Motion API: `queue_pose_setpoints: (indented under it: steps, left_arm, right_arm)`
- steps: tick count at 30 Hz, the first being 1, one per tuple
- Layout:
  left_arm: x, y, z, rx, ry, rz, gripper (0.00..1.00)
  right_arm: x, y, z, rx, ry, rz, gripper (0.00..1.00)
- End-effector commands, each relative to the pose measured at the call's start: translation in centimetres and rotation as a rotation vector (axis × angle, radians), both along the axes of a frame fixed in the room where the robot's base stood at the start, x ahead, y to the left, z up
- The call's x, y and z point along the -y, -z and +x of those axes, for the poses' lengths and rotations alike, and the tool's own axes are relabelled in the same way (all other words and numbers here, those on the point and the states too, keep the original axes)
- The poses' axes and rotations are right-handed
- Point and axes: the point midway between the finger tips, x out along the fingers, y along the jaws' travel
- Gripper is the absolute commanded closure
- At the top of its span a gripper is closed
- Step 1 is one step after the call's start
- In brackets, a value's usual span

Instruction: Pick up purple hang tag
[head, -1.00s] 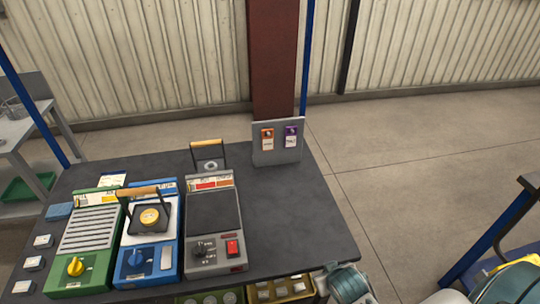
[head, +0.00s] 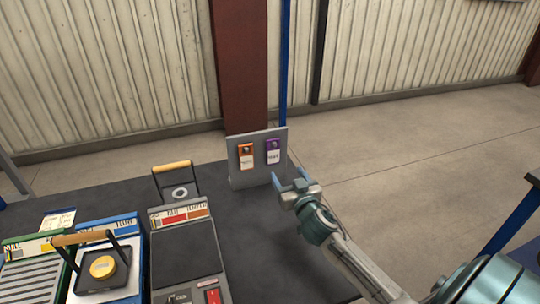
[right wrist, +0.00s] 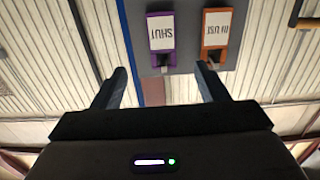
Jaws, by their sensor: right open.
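The purple hang tag (head: 273,151) with a white label hangs on the upright grey board at the back of the table. It also shows in the right wrist view (right wrist: 161,36), where the picture is upside down and its label reads "SHUT". My right gripper (head: 290,180) is open and empty, in front of and a little below the purple tag, apart from it. In the right wrist view its two fingers (right wrist: 162,82) point toward the board. My left gripper is not in view.
An orange hang tag (head: 246,156) hangs just left of the purple one on the grey board (head: 259,172). A grey device (head: 187,250), a blue device and a green device stand on the dark table to the left. The table (head: 262,250) right of the grey device is bare.

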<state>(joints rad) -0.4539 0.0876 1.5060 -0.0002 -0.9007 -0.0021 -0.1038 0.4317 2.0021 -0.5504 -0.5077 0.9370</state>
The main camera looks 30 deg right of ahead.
Motion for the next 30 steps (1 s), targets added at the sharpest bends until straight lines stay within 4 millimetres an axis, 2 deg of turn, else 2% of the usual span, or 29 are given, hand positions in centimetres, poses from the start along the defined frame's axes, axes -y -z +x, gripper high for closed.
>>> queue_pose_setpoints:
  steps: [9,17,25,30]
  left_arm:
    - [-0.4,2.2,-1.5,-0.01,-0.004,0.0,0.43]
    - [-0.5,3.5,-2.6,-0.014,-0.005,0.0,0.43]
    - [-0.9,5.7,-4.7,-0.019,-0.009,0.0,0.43]
    - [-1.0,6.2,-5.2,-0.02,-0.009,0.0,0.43]
  right_arm:
    - [1.1,-0.3,4.5,0.007,-0.001,0.002,0.33]
    - [1.4,0.0,6.4,0.005,-0.001,0.002,0.33]
    - [2.1,0.4,9.8,0.005,-0.001,0.002,0.33]
    - [2.3,0.6,10.5,0.004,-0.003,0.0,0.33]
